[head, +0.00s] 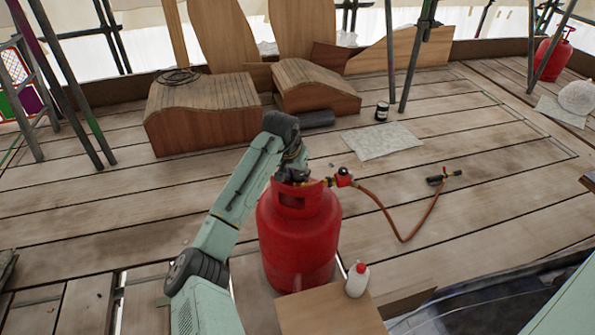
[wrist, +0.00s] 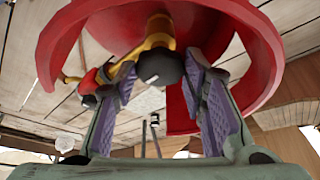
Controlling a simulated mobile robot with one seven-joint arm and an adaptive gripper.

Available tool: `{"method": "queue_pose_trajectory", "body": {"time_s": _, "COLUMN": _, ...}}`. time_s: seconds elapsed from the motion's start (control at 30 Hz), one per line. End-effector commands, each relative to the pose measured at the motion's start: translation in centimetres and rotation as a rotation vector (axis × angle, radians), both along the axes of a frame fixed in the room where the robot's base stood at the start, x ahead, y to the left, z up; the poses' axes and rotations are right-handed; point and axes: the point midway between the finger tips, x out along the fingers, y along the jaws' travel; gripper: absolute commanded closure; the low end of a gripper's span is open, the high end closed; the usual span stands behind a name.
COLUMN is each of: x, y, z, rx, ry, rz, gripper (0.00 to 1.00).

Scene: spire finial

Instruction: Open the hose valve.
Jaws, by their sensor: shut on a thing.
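A red gas cylinder (head: 299,235) stands upright on the planks. In the wrist view its red collar (wrist: 262,50) curves around my gripper (wrist: 158,82). The gripper's purple-padded fingers are on either side of a round black valve knob (wrist: 160,66) on a brass stem, and are shut on it. In the head view my gripper (head: 294,177) is at the cylinder's top and hides the knob. A red regulator (head: 343,177) sticks out to the right of the collar, with an orange hose (head: 392,231) running to a black torch (head: 436,180) on the floor.
Curved wooden pieces (head: 203,113) and scaffold poles stand behind. A dark can (head: 382,112) and grey sheet (head: 383,141) lie beyond. The planks to the right are mostly clear.

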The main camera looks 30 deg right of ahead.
Motion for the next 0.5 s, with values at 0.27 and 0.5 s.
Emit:
{"method": "queue_pose_trajectory", "body": {"time_s": 0.27, "x": -0.38, "y": -0.26, "z": 0.53, "rx": 0.000, "ry": 0.005, "rz": 0.194, "gripper": 0.89}}
{"method": "queue_pose_trajectory", "body": {"time_s": 0.5, "x": -0.57, "y": -0.47, "z": 0.49, "rx": 0.002, "ry": 0.004, "rz": 0.420, "gripper": 0.89}}
